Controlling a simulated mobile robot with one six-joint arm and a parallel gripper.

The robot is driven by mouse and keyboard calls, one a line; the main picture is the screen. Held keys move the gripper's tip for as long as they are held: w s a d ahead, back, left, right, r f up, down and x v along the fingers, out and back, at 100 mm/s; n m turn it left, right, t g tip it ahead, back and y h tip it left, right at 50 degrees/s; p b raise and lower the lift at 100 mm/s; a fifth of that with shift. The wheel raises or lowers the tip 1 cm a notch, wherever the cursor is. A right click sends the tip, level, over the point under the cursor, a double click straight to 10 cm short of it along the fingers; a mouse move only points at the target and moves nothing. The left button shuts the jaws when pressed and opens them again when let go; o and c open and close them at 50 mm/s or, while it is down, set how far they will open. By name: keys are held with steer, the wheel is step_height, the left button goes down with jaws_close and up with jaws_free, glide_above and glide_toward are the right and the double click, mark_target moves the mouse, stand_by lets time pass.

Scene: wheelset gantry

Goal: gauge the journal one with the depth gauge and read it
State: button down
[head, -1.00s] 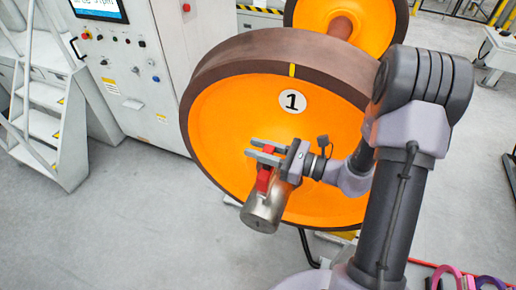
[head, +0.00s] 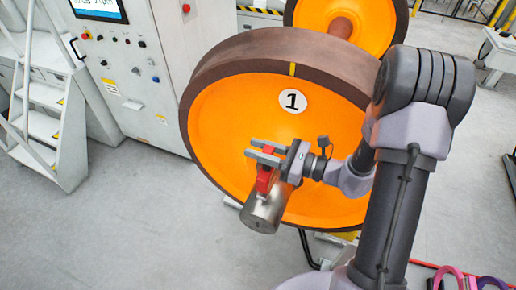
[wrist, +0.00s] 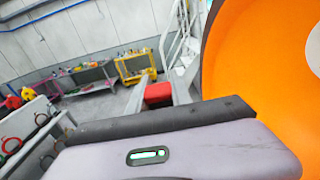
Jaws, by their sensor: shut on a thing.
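The wheel marked 1 (head: 225,115) is a large orange disc with a dark brown rim. Its journal (head: 263,211) is a short grey metal cylinder sticking out from the hub towards the camera. My gripper (head: 258,151) is shut on a red piece, which I take to be the depth gauge (head: 264,179). The gauge sits right at the upper side of the journal; whether it touches cannot be told. In the wrist view the red gauge (wrist: 158,93) shows between the two grey fingers. Its reading is not visible.
A grey control cabinet (head: 150,75) with a screen (head: 98,9) and buttons stands behind left, beside metal steps (head: 45,125). A second orange wheel (head: 375,22) is behind. The wrist view shows a yellow rack (wrist: 136,66) and a bench (wrist: 88,78). Floor at lower left is clear.

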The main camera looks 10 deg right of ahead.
steer(key=shift+f+b, duration=1.95)
steer(key=shift+f, duration=0.2)
stand_by(0.8)
step_height(320, 180, up, 9)
steer(key=p, duration=0.6)
stand_by(0.6)
